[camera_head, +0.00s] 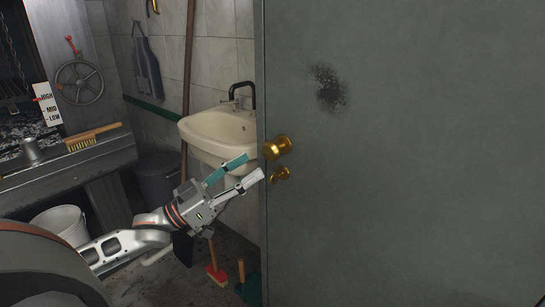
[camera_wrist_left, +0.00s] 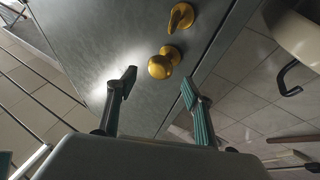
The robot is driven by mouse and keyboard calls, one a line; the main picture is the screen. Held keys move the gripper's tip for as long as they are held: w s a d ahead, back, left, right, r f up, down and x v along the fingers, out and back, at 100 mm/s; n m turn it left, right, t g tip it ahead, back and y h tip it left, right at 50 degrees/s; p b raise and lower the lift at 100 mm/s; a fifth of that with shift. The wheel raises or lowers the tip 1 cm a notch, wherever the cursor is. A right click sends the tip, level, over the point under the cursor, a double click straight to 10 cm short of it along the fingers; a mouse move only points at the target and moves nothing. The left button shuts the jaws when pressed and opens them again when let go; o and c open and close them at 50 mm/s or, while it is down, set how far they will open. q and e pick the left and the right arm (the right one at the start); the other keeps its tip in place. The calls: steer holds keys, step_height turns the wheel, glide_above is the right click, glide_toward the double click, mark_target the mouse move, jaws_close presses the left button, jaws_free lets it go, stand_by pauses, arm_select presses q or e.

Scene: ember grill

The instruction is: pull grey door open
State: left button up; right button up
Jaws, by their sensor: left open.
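The grey door (camera_head: 400,170) fills the right half of the head view, its left edge beside the sink. Near that edge are a round brass knob (camera_head: 277,147) and a smaller brass turn piece (camera_head: 280,174) below it. My left gripper (camera_head: 256,166) is open and empty, with its fingertips just left of the knob in that view. In the left wrist view the knob (camera_wrist_left: 164,63) lies ahead of the open fingers (camera_wrist_left: 158,82), in line with the gap between them and apart from both. The turn piece (camera_wrist_left: 181,17) shows beyond it. My right gripper is not in view.
A cream sink (camera_head: 217,133) with a black tap is on the wall left of the door. A dark bin (camera_head: 158,178), a white bucket (camera_head: 62,224) and a red brush (camera_head: 215,273) stand on the floor. A grill counter with a wire brush (camera_head: 94,137) is at left.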

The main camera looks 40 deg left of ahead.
mark_target(266, 155)
arm_select(q)
steer(key=shift+x, duration=3.8)
steer(key=shift+f, duration=0.1)
jaws_close()
